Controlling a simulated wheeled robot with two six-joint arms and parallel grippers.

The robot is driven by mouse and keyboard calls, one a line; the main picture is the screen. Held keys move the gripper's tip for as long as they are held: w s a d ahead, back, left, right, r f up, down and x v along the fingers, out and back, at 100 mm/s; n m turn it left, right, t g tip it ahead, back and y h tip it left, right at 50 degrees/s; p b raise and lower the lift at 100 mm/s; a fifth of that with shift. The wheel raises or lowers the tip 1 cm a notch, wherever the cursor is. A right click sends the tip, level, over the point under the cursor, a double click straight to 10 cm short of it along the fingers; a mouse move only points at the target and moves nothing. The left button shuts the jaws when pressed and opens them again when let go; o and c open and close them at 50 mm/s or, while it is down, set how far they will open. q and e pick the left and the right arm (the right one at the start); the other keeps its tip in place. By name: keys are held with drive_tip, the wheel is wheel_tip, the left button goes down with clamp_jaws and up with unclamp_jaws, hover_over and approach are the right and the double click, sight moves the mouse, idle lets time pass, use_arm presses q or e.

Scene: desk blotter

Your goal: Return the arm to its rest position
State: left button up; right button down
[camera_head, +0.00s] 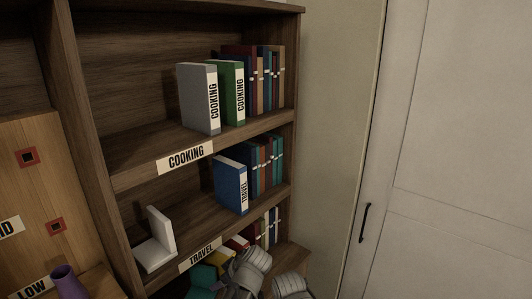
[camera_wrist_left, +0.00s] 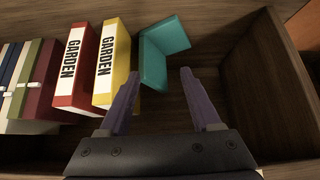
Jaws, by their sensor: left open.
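My left gripper (camera_wrist_left: 160,78) is open in the left wrist view, with two purple fingers apart and nothing held between them. Its left finger shows in front of the right edge of a yellow GARDEN book (camera_wrist_left: 114,60). A teal bookend (camera_wrist_left: 165,50) stands beyond the fingertips, just right of that book. A red GARDEN book (camera_wrist_left: 80,65) stands left of the yellow one. In the head view, grey parts of my arm cover part of the bottom shelf, and the left fingertips cannot be made out. My right gripper is not in view.
The COOKING shelf (camera_head: 150,145) holds a grey book (camera_head: 197,98), a green book (camera_head: 233,92) and several others. The TRAVEL shelf holds a blue book (camera_head: 229,185) and a white bookend (camera_head: 156,245). A purple vessel (camera_head: 68,282) stands lower left. A door (camera_head: 450,150) is at right.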

use_arm(q)
drive_tip(key=s+d+f+m+g+h, duration=0.2)
drive_tip(key=s+d+m, duration=0.2)
drive_tip(key=s+m, duration=0.3)
drive_tip(key=s+d+f+m+g+h, duration=0.2)
drive_tip(key=s+d+m+h, duration=0.1)
drive_tip(key=s+m, duration=0.4)
drive_tip(key=shift+s+d+m+g, duration=0.3)
drive_tip(key=shift+s+d, duration=0.55)
drive_tip(key=shift+s, duration=0.15)
